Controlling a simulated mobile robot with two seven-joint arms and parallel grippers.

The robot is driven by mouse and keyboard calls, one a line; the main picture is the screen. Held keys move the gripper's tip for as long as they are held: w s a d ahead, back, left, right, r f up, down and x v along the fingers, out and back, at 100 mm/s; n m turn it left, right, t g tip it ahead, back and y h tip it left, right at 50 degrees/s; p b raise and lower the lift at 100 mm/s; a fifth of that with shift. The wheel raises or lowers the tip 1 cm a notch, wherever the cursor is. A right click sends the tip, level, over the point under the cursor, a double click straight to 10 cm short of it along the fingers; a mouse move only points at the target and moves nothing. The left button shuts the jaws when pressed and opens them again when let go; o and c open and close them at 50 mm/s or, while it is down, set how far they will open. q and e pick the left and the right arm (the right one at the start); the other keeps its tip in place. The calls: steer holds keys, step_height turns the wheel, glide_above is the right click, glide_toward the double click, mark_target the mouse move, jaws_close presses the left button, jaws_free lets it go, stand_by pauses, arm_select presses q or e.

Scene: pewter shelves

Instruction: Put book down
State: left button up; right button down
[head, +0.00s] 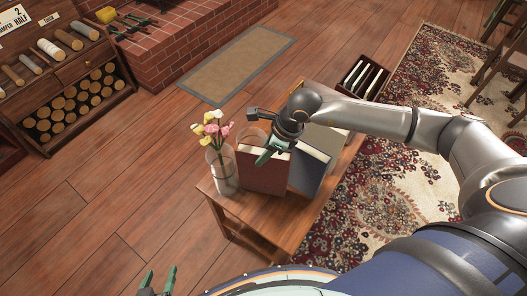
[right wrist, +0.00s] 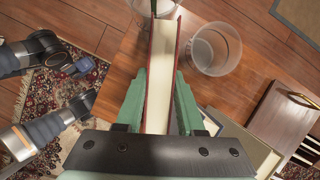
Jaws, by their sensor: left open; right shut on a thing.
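A dark red book (head: 264,174) with pale pages is upright at the front of the small wooden table (head: 232,213). My right gripper (head: 272,154) is shut on its top, coming from above. In the right wrist view the book's cream page edge (right wrist: 162,75) lies between the green fingers of my right gripper (right wrist: 160,92). I cannot tell whether the book's bottom touches the table. My left gripper (head: 159,281) is open and empty at the bottom left, low and away from the table.
A glass vase (head: 224,180) with flowers stands close to the book's left. An empty glass (head: 251,138) is behind it, clearer in the right wrist view (right wrist: 214,50). A slotted rack (head: 362,78) is beyond the table.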

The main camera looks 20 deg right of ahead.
steer(key=shift+r, duration=0.1)
steer(key=c, duration=0.5)
jaws_free()
steer(key=shift+f, duration=0.2)
steer(key=shift+r, duration=0.1)
